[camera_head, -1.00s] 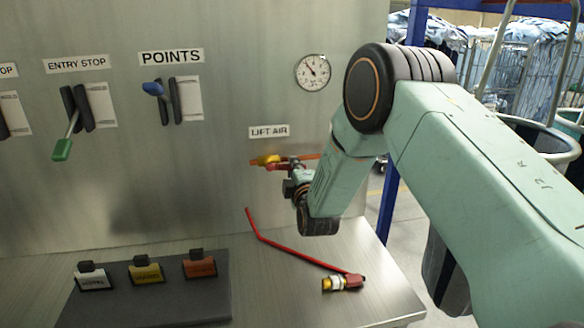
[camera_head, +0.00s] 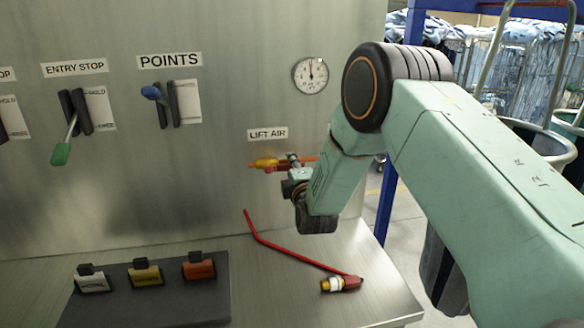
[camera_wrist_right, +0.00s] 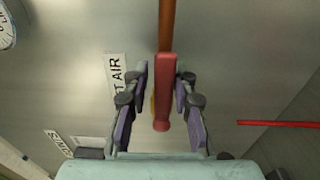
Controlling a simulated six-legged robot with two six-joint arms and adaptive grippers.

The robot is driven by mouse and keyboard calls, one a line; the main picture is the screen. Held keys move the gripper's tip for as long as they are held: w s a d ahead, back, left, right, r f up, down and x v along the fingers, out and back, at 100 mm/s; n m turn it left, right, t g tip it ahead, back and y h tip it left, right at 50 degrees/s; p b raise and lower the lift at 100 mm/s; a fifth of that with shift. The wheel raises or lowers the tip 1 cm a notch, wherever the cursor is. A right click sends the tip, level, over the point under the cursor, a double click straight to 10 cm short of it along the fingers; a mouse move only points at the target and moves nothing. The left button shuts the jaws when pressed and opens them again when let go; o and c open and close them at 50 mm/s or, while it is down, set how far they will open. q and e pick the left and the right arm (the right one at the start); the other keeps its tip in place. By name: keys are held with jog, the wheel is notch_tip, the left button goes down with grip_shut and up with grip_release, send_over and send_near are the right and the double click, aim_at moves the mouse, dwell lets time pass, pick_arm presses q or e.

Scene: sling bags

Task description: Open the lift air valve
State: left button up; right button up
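The lift air valve sits on the steel panel under the LIFT AIR label (camera_head: 267,134), with a yellow-orange body (camera_head: 264,163) on a thin orange pipe. Its red handle is mostly hidden behind my gripper in the head view. In the right wrist view the red handle (camera_wrist_right: 164,90) lies in line with the orange pipe (camera_wrist_right: 167,25). My right gripper (camera_head: 288,160) is at the valve; its fingers (camera_wrist_right: 163,78) stand apart on both sides of the handle, with a gap visible on the left side. My left gripper is not in view.
A round gauge (camera_head: 310,75) is above, its needle pointing up. ENTRY STOP (camera_head: 69,130) and POINTS (camera_head: 168,104) levers are at left.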

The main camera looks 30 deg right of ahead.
jog(key=o, duration=0.3)
jog(key=shift+o, duration=0.2)
jog(key=shift+f, duration=0.1)
jog(key=shift+s, duration=0.15)
jog(key=v, duration=1.1)
jog(key=shift+s, duration=0.4)
jog(key=shift+a, duration=0.1)
